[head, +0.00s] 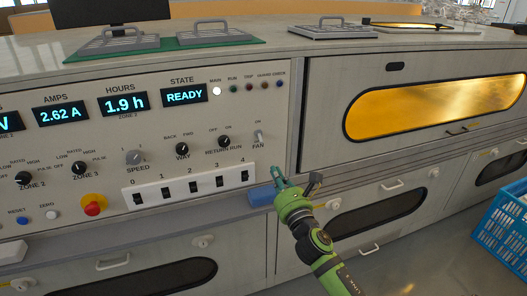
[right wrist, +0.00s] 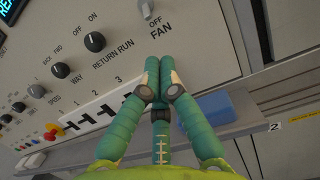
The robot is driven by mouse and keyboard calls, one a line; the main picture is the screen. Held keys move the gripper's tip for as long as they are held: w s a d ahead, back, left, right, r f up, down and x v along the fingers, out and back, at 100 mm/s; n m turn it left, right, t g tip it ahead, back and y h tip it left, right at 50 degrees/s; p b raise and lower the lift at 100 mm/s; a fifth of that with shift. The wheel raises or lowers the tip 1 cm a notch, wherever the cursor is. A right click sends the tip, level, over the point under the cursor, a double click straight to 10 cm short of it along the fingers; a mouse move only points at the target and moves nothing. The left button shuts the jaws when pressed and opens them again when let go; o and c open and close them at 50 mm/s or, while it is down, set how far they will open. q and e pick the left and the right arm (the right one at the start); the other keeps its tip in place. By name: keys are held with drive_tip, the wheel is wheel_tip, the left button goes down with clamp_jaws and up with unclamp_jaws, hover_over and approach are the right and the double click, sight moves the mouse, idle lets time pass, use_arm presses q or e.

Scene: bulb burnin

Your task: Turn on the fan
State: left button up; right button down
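The fan switch (head: 258,136) is a small pale grey lever above the FAN label on the right end of the control panel. In the right wrist view the fan switch (right wrist: 146,9) is at the top edge, partly cut off, with OFF printed below it. I cannot tell which way its lever is set. My right gripper (head: 279,174) is below and slightly right of the switch, apart from it. In the right wrist view the right gripper (right wrist: 158,66) has its teal fingers together with nothing between them, just below the FAN label. My left gripper is not in view.
A white strip of numbered rocker switches (head: 190,184) lies left of the gripper. A blue block (head: 261,196) sits on the ledge under the panel. A red knob (head: 93,205) sticks out at left. A blue crate (head: 501,236) stands at far right.

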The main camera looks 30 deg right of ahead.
sight(260, 138)
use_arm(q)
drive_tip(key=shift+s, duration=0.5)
use_arm(e)
drive_tip(key=x, duration=1)
use_arm(q)
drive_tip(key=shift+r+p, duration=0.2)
drive_tip(key=shift+p, duration=0.15)
use_arm(e)
drive_tip(key=shift+d, duration=0.1)
